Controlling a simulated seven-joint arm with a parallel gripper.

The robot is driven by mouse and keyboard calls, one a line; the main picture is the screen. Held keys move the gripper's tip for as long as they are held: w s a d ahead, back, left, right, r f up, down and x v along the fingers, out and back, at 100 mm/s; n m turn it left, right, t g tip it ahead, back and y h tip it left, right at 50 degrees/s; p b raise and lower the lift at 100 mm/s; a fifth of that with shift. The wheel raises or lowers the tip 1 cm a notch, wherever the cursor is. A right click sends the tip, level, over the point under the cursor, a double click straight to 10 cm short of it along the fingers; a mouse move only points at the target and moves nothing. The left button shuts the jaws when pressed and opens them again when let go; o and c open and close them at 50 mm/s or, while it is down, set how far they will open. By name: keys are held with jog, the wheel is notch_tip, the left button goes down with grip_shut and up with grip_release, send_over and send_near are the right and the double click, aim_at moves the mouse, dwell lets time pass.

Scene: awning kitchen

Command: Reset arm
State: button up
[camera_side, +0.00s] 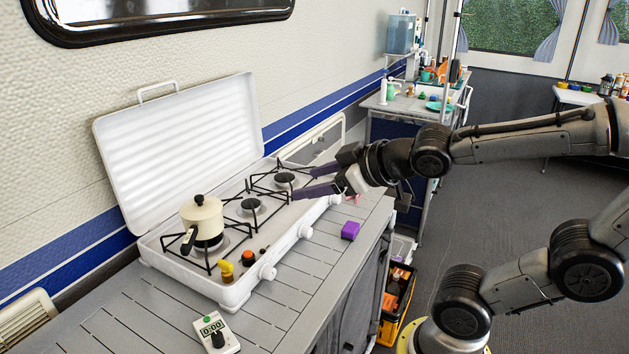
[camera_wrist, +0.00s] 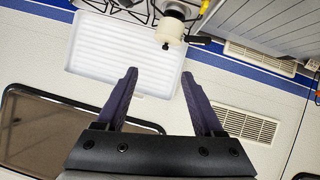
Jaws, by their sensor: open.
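My gripper (camera_side: 318,182) is open and empty. In the side view it is over the right end of the white camping stove (camera_side: 177,285), near the rear-right burner, with its purple fingers pointing left. In the wrist view the gripper (camera_wrist: 165,90) shows two spread fingers with nothing between them. The raised stove lid (camera_wrist: 120,48) and the cream pot (camera_wrist: 168,30) lie beyond the fingers. The cream pot (camera_side: 203,218), with a black handle and knob, sits on the stove's left burner.
A purple block (camera_side: 350,230) lies on the counter (camera_side: 290,318) in front of the stove. A white timer (camera_side: 217,333) stands at the counter's front left. The lid (camera_side: 180,140) stands open behind the stove. A shelf (camera_side: 400,103) with items stands behind.

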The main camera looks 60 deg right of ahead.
jog(key=shift+w, duration=0.1)
jog(key=w+f+n+t+y, duration=0.1)
jog(key=w+f+y, duration=0.3)
jog(key=f, duration=0.7)
jog(key=shift+w+d+f+n+t, duration=0.25)
jog(key=shift+w+n+t, duration=0.1)
jog(key=shift+n, duration=0.45)
jog(key=shift+r, duration=0.1)
